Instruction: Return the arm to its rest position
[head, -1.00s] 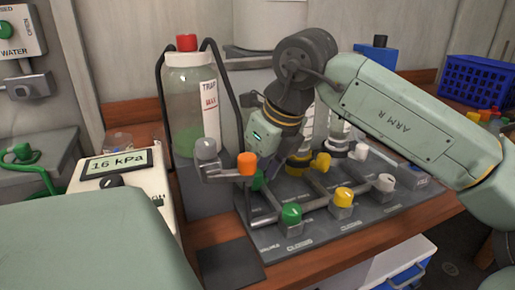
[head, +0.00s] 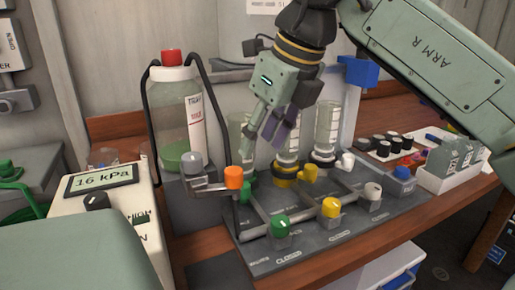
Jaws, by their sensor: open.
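My gripper (head: 262,146) hangs from my arm in the upper middle of the head view. Its fingers point down and are apart, with nothing seen between them. It is above the back part of the valve manifold (head: 345,228), in front of the clear cylinders (head: 327,128). The manifold carries green (head: 280,222), yellow (head: 330,207) and white (head: 373,191) knobs along its front, and an orange knob (head: 234,177) at its left. My arm reaches in from the upper right. The fingers partly hide the left cylinder.
The trap bottle (head: 182,125) with a red cap and black hoses stands left of the gripper. A gauge box (head: 100,180) reads 16 kPa. A white tray (head: 462,180) and a rack of black-capped vials (head: 392,145) stand right. A blue block (head: 358,70) is behind my arm.

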